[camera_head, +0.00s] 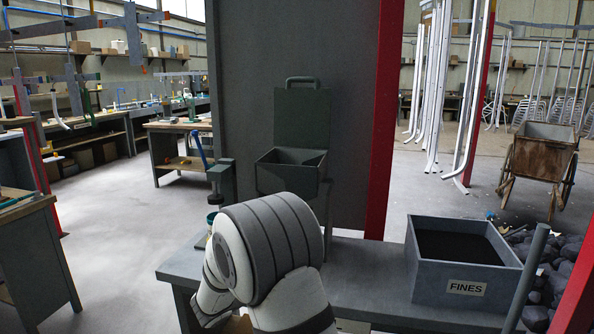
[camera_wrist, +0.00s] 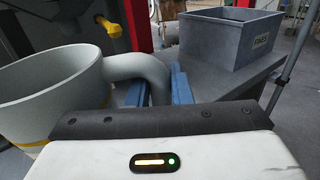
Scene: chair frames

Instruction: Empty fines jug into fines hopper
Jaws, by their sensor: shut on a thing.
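The fines hopper (camera_head: 434,276) is an open grey box labelled FINES on the right of the bench, with dark material or a dark floor inside. It also shows in the wrist view (camera_wrist: 216,52), at upper right. The fines jug (camera_wrist: 60,105), pale grey-green with a yellow band, fills the left of the wrist view. My gripper (camera_wrist: 158,86) has its blue fingers shut on the jug's handle (camera_wrist: 135,65). The jug is to the left of the hopper and apart from it. Its bottom and contents are hidden. My arm hides the gripper and most of the jug in the head view.
The grey bench (camera_head: 365,275) is bare between my arm and the hopper. An open-lidded dark box (camera_head: 290,178) stands behind my arm, by a red post (camera_head: 384,120). A grey upright pole (camera_head: 530,270) stands right of the hopper. Dark rocks (camera_head: 555,262) lie beyond.

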